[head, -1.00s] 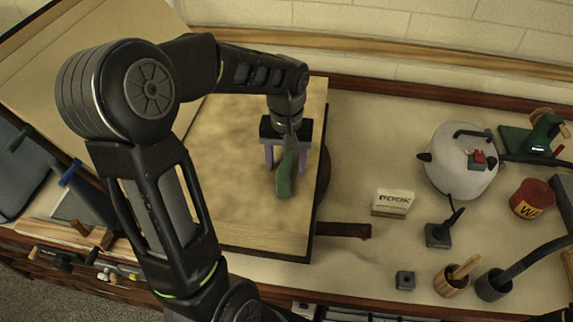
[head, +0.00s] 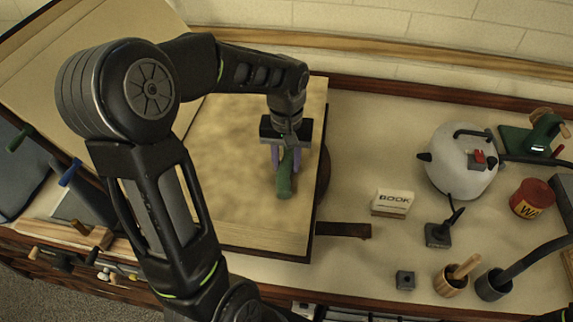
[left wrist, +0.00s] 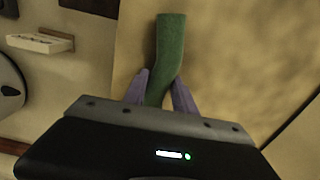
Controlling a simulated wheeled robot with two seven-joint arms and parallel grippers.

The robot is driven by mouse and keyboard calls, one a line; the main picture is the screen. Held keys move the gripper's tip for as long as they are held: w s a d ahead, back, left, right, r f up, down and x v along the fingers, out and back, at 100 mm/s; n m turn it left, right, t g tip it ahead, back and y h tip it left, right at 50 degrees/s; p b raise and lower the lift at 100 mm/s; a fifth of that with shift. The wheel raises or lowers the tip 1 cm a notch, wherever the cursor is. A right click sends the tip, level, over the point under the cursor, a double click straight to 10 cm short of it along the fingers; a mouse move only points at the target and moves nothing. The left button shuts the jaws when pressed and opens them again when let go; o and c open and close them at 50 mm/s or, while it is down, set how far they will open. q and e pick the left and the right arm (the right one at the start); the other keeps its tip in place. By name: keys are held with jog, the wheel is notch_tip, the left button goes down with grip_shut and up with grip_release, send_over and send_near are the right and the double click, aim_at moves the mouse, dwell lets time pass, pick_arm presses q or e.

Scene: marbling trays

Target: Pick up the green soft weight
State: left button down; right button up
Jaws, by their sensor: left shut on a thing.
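The green soft weight (head: 285,178) is a bent green roll lying over the pale marbled board (head: 225,200). My left gripper (head: 285,162) comes down on it from above, with its purple fingers shut on the weight's upper part. In the left wrist view the weight (left wrist: 170,55) runs up between the two fingers (left wrist: 158,88), one on each side. Its near end is hidden behind the gripper body. I cannot tell whether the weight is clear of the board. My right gripper does not show.
To the right stand a white book block (head: 392,202), a white kettle-like pot (head: 460,165), a red tin (head: 531,198), a small dark cube (head: 405,280) and a wooden cup (head: 452,282). A slanted tan board (head: 90,60) rises at the left.

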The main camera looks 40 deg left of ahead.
aim_at(287, 161)
pick_arm(q)
jog(key=shift+r, duration=0.1)
dwell(0.4)
notch_tip(287, 161, up, 10)
jog(key=shift+f+b, duration=0.1)
jog(key=shift+b, duration=0.6)
